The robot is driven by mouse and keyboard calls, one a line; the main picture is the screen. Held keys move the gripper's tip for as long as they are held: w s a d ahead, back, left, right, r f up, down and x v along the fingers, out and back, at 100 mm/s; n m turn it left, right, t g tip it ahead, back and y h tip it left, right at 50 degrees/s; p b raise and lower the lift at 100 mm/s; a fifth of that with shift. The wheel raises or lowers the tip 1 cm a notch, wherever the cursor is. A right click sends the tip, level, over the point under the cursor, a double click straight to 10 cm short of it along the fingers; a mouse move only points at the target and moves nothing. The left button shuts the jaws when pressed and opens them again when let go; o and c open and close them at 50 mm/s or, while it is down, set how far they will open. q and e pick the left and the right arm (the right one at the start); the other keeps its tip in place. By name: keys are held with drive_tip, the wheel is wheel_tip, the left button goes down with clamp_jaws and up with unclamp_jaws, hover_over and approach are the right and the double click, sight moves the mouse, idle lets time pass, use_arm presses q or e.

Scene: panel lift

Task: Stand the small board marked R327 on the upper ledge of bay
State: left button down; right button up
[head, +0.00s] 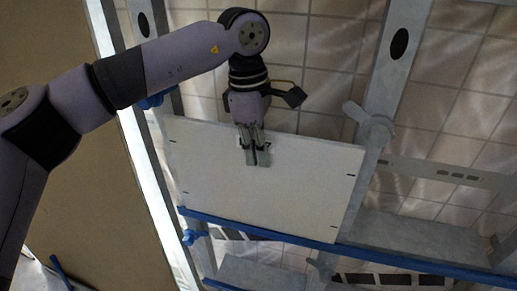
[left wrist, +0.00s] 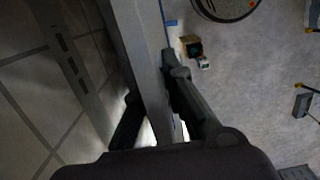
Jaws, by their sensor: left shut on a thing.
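A white board (head: 285,195) hangs upright and slightly turned in the head view, with small black marks near its side edges. My left gripper (head: 256,157) is shut on its upper edge, left of the middle. The fingers cover most of a dark marking there, so I cannot read it. The board's lower edge runs along a blue-edged ledge (head: 410,261) of the metal frame; I cannot tell whether it touches. In the left wrist view a pale strip, seemingly the board edge-on, passes between the gripper's fingers (left wrist: 160,110). My right gripper is out of view.
A grey upright with a clamp-like knob (head: 377,130) stands at the board's right edge. Another upright (head: 150,60) with a blue knob is at the left. A tiled wall (head: 325,60) lies behind. The wrist view shows grey floor (left wrist: 245,80) with scattered items.

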use_arm(q)
drive_tip(key=shift+r, duration=0.1)
drive_tip(key=c, duration=1.6)
unclamp_jaws()
drive_tip(key=shift+s, duration=0.1)
wheel_tip(320, 180, up, 3)
drive_tip(key=shift+f+p, duration=0.1)
drive_tip(key=shift+p, duration=0.8)
drive_tip(key=shift+r, duration=0.25)
